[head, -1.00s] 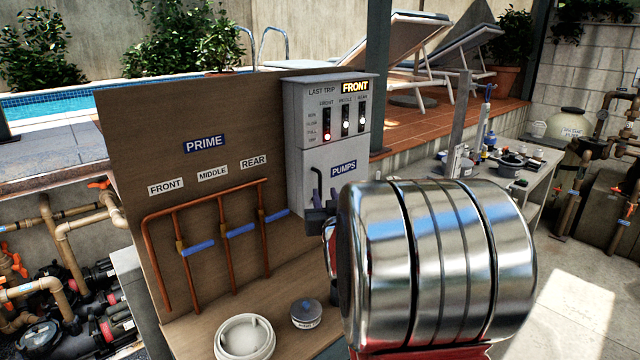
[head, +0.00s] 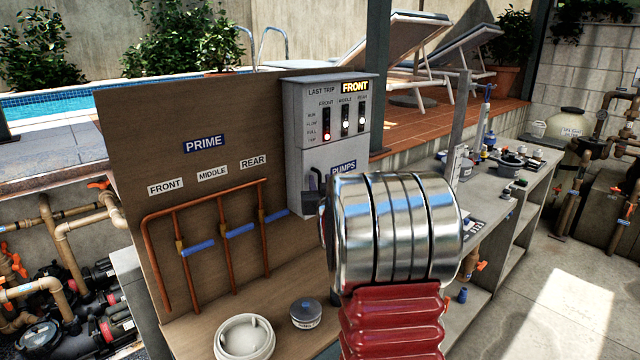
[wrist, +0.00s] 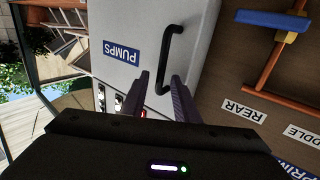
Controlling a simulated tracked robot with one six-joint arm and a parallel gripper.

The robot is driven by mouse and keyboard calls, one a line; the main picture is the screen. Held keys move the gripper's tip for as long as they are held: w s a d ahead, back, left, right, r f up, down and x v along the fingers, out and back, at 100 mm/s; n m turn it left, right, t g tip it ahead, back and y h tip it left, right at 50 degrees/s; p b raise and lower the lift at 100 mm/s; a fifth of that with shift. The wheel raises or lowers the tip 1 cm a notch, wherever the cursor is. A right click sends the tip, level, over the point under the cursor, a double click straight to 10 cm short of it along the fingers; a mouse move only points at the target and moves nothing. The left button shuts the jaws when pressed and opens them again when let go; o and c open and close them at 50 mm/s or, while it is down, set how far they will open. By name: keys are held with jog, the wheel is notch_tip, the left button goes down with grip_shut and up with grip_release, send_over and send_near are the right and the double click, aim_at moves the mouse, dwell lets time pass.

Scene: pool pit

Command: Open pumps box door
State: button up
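The grey pumps box (head: 315,166) is fixed to the brown panel, with indicator lights on its upper part. Its door, labelled PUMPS, looks closed in the wrist view (wrist: 165,15). The door's black bar handle (wrist: 172,45) shows beside the label there. My gripper (wrist: 161,84) is open, with one dark finger on each side of the handle's near end. I cannot tell whether either finger touches it.
Copper pipes with blue levers (head: 240,231) run across the panel to the left of the box. A cluttered workbench (head: 520,172) stands to the right.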

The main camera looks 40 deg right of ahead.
jog(key=shift+c, duration=0.5)
grip_shut()
